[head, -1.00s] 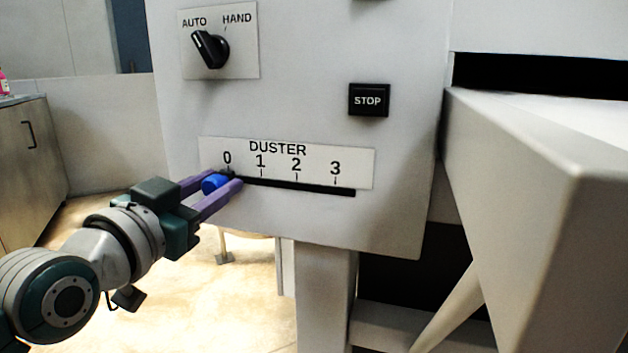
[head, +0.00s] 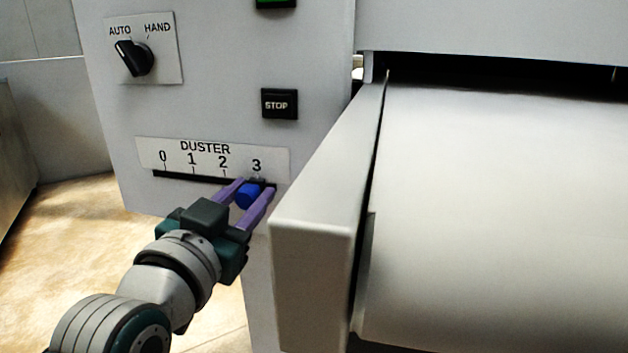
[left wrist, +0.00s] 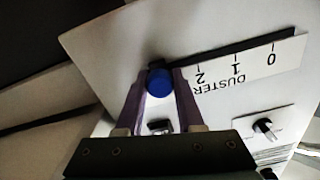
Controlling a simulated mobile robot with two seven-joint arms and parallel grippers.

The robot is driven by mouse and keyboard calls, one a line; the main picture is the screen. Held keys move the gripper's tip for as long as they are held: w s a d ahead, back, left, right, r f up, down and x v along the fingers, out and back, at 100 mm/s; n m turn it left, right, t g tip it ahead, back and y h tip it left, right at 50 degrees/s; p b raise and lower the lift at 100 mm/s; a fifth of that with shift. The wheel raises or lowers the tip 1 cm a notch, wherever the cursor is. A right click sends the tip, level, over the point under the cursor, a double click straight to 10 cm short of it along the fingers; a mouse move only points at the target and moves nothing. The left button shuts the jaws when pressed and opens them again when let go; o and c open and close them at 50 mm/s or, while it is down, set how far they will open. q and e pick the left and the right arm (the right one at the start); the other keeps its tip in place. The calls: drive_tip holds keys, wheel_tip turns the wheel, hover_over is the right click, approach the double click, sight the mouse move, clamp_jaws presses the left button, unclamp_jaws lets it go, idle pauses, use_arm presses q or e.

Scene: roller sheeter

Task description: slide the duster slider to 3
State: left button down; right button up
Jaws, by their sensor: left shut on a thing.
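The duster slider is a blue knob (head: 247,195) on a black horizontal slot (head: 200,179) under the white DUSTER label (head: 205,148) marked 0 to 3. In the head view the knob stands below the 3. My left gripper (head: 255,190) has its two purple fingers on either side of the knob and is shut on it. The left wrist view shows the blue knob (left wrist: 160,82) between the fingers; the 3 is hidden there. My right gripper is not in view.
A black STOP button (head: 280,104) and an AUTO/HAND selector (head: 134,58) sit above on the grey panel (head: 210,75). A sheeter side rail (head: 315,215) stands close right of my left gripper. Open floor lies to the left.

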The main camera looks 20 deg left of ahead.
use_arm(q)
drive_tip(key=shift+d+r, duration=0.1)
drive_tip(key=shift+d, duration=0.05)
drive_tip(key=c, duration=0.9)
unclamp_jaws()
drive_tip(key=o, duration=0.4)
drive_tip(key=shift+d, duration=0.1)
drive_tip(key=shift+c, duration=0.2)
drive_tip(key=shift+s, duration=0.1)
drive_tip(key=shift+s, duration=0.35)
drive_tip(key=s+p, duration=0.2)
drive_tip(key=s, duration=0.7)
drive_tip(key=shift+d, duration=0.35)
